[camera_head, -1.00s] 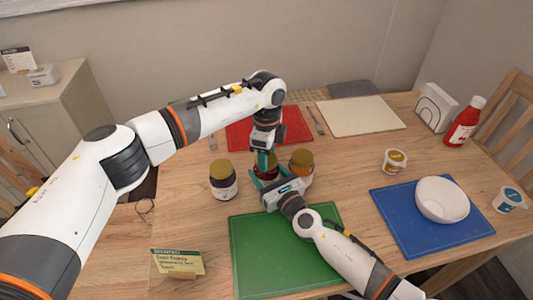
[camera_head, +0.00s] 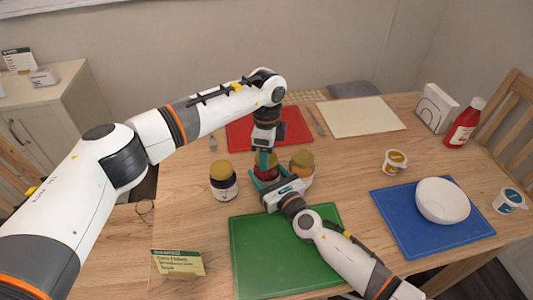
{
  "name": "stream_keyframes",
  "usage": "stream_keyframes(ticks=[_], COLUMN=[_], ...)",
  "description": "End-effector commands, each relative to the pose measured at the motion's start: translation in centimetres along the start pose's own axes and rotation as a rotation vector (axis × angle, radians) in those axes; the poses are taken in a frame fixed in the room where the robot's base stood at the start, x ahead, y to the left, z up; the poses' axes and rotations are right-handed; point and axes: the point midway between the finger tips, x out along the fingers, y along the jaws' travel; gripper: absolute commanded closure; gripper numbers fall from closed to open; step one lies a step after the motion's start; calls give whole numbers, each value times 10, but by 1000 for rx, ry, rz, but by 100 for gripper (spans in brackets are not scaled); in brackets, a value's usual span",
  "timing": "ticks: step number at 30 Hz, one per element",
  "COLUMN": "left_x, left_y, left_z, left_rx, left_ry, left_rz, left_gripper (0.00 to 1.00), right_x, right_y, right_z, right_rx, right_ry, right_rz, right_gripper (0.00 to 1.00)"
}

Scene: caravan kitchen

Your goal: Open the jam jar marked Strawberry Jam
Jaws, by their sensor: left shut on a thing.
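Three jars with gold lids stand in a row on the table: a dark one on the left (camera_head: 223,182), a red middle jar (camera_head: 268,173), and an amber one on the right (camera_head: 301,163). No jar label is readable, so I cannot confirm which says Strawberry Jam. My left gripper (camera_head: 263,160) points down from above and is shut on the middle jar at its lid. My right gripper (camera_head: 280,183) reaches in from the front, its teal fingers beside the middle jar's body. Whether it grips the jar is hidden. The middle jar is partly covered by both grippers.
A green mat (camera_head: 265,255) lies in front of the jars and a red mat (camera_head: 240,134) behind. A blue mat (camera_head: 405,235) with a white bowl (camera_head: 441,200) is at right. A small cup (camera_head: 394,161) and ketchup bottle (camera_head: 465,124) stand beyond. A card (camera_head: 178,263) stands front left.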

Motion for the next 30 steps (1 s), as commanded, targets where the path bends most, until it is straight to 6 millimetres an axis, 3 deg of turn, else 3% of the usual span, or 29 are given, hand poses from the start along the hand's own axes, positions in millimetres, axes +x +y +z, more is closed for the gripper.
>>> stream_keyframes(ticks=[12,23,30], left_x=[-15,-16,-40], left_y=[0,0,0], left_z=[0,0,0], left_rx=[0,0,0], left_ry=[0,0,1], left_rz=[0,0,3], left_gripper=[74,74,74], right_x=[0,0,0], right_y=[0,0,0], right_z=[0,0,1], right_rx=[-1,-1,-1], right_ry=[-1,-1,-1], right_rz=[0,0,0], right_gripper=[100,100,100])
